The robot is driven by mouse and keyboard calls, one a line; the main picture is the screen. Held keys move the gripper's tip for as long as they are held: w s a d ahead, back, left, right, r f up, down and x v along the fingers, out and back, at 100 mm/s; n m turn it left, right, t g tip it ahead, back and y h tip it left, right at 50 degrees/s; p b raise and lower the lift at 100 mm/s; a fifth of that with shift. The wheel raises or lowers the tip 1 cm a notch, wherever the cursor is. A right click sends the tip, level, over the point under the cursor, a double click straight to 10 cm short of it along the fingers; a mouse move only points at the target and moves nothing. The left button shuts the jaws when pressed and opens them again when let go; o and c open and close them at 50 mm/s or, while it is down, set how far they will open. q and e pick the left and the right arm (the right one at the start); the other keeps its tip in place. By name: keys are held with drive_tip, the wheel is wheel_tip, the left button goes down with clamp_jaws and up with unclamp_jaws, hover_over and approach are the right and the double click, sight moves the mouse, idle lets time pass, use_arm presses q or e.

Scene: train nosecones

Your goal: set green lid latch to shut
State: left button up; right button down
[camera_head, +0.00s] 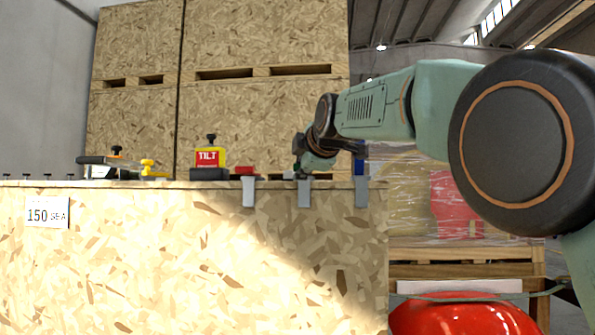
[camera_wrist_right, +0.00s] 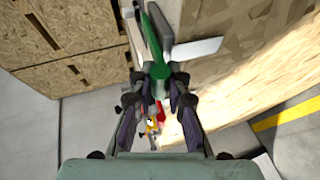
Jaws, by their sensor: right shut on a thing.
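The green lid latch (camera_wrist_right: 152,38) shows in the right wrist view as a long green lever beside a grey metal plate. My right gripper (camera_wrist_right: 160,76) is shut on this lever. In the head view the right gripper (camera_head: 301,166) is at the crate's top edge, and it largely hides the green lever. The latch's grey plate (camera_head: 304,193) hangs over the crate's front edge there. I cannot tell how far the lever is turned. My left gripper is not in view.
A red latch (camera_head: 244,171) is left of the green one and a blue latch (camera_head: 359,166) right of it. Further left on the crate (camera_head: 120,260) stand a red-and-yellow TILT block (camera_head: 208,160) and a clamp-like tool (camera_head: 110,163). Tall wooden crates (camera_head: 260,110) rise behind.

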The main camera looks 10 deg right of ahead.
drive_tip(key=shift+f, duration=0.35)
idle(0.4)
drive_tip(key=c, duration=1.3)
unclamp_jaws()
drive_tip(key=shift+r, duration=0.1)
drive_tip(key=shift+s+r, duration=0.2)
drive_tip(key=shift+s, duration=0.25)
drive_tip(key=v, duration=0.6)
drive_tip(key=shift+s, duration=0.25)
drive_tip(key=shift+d, duration=0.1)
